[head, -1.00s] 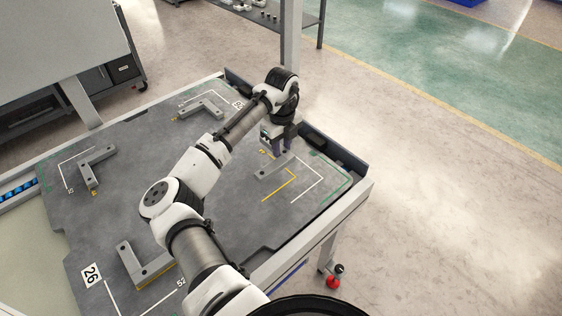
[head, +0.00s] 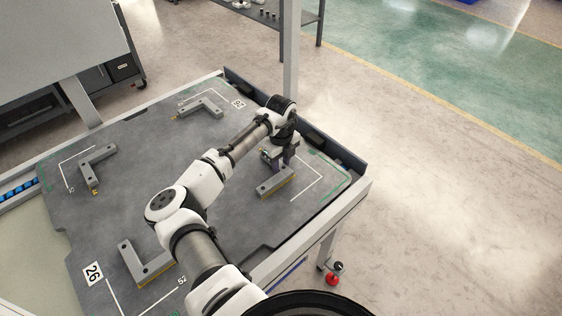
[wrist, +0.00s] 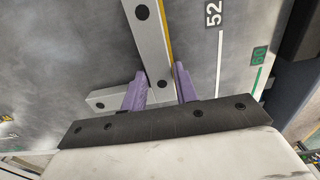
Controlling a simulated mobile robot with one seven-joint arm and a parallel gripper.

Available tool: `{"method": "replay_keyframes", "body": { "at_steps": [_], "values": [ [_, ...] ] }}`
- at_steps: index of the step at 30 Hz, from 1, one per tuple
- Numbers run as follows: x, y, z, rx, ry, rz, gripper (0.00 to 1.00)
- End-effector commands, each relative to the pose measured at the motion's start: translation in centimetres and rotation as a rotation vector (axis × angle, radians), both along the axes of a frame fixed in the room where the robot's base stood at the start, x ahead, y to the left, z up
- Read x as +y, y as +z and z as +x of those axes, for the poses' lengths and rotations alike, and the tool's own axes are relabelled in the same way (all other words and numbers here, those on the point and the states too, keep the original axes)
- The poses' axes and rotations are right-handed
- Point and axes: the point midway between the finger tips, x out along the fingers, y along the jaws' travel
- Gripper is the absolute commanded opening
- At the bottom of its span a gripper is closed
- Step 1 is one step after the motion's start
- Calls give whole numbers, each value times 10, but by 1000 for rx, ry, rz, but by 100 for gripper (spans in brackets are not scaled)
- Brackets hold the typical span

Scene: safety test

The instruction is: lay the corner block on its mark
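The corner block (head: 272,182), a grey L-shaped piece with dark holes, is at the right part of the grey board (head: 215,220). In the wrist view the block (wrist: 152,40) runs up from between my purple fingers, and its other leg reaches left. A yellow mark line (wrist: 167,25) shows along its right edge, also in the head view (head: 280,190). The block lies on or just above this mark; I cannot tell which. My gripper (wrist: 159,80) has one finger on each side of the block near its corner, close against it.
Similar L-shaped blocks sit on the board at left (head: 97,165), back (head: 203,108) and front (head: 140,265). A dark raised rail (head: 300,130) runs along the right edge. A post (head: 291,50) stands behind it. The board's middle is clear, beneath my arm.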

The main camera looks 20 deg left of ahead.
Motion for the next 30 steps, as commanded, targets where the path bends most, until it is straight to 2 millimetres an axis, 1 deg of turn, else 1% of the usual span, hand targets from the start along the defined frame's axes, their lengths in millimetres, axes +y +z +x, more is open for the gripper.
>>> {"method": "replay_keyframes", "body": {
  "at_steps": [1, 4, 12, 16, 20, 27, 30],
  "values": [
    [0, 0, 0, 0, 0, 0, 36],
    [0, 0, 0, 0, 0, 0, 49],
    [0, 1, 0, 0, 0, 0, 49],
    [0, 9, 1, -1, 0, 0, 49],
    [0, 30, 1, -3, 0, 1, 49],
    [0, 82, 1, -3, -1, 1, 49],
    [0, 99, 0, -2, -1, 1, 49]
  ]
}}
